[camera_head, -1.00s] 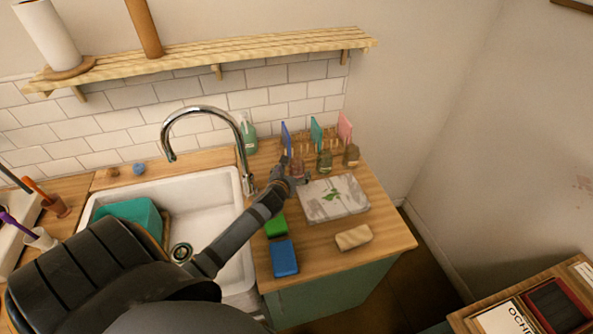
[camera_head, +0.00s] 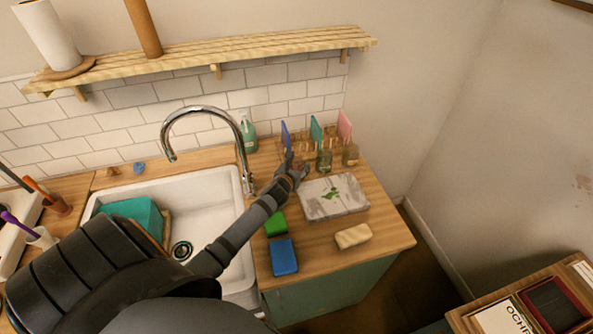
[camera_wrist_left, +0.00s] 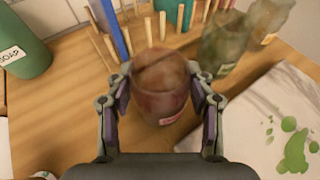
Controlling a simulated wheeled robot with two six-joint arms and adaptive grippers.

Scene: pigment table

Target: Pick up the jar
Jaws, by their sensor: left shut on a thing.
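A reddish-brown glass jar (camera_wrist_left: 160,88) with a pinkish label low on its side sits between the two fingers of my left gripper (camera_wrist_left: 160,100) in the left wrist view. The fingers press on it from both sides. In the head view, my left gripper (camera_head: 292,170) is over the right-hand counter, left of two other jars, and hides most of the held jar. I cannot tell whether the held jar is clear of the counter. A greenish jar (camera_head: 325,160) and a brownish jar (camera_head: 350,155) stand to its right. My right gripper is not in view.
Behind the jars is a peg rack with a blue panel (camera_head: 286,133), a teal panel (camera_head: 316,129) and a pink panel (camera_head: 344,125). A soap bottle (camera_head: 248,133) and faucet (camera_head: 243,150) stand left. A stained board (camera_head: 350,205), green block (camera_head: 275,223) and blue sponge (camera_head: 284,256) lie in front.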

